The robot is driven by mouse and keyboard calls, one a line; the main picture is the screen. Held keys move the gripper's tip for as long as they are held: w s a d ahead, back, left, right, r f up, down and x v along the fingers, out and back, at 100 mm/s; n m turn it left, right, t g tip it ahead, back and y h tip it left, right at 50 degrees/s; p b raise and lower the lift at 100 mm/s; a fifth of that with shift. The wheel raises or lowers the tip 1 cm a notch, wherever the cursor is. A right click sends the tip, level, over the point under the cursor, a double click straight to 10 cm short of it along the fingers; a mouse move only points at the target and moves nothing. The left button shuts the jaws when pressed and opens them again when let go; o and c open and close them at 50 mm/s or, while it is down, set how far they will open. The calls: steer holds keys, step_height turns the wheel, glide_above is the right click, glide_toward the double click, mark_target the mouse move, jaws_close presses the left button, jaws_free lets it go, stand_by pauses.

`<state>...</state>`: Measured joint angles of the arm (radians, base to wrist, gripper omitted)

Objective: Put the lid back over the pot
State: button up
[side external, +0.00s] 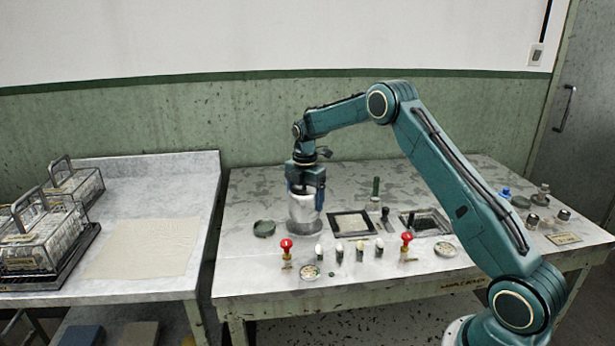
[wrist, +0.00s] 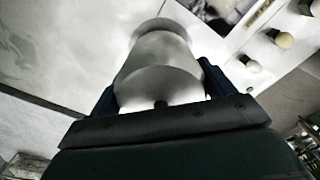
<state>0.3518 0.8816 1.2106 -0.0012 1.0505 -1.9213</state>
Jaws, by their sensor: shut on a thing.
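The pale metal pot (side external: 305,226) stands upright towards the left of the speckled table. My gripper (side external: 305,190) points down over it, its fingers on either side of the pale upper part, which I take for the lid (side external: 302,207). In the wrist view the shiny rounded lid (wrist: 160,86), with a small dark spot, sits between the fingers of my gripper (wrist: 160,92), which is shut on it. The pot's pale body (wrist: 160,48) shows beyond. The views do not show clearly whether the lid touches the pot.
A dark green round dish (side external: 264,228) lies left of the pot. A black-framed square (side external: 352,224) lies close on its right. Red-topped fittings (side external: 286,248) and several small pale-topped pieces stand in front. A gap separates the left bench (side external: 150,285), with wire baskets (side external: 45,235), from this table.

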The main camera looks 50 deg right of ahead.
mark_target(305, 186)
steer(key=shift+f, duration=1.7)
stand_by(1.3)
steer(key=o, duration=0.9)
steer(key=shift+o, duration=0.2)
steer(key=shift+r, duration=0.1)
steer(key=shift+r, duration=3.4)
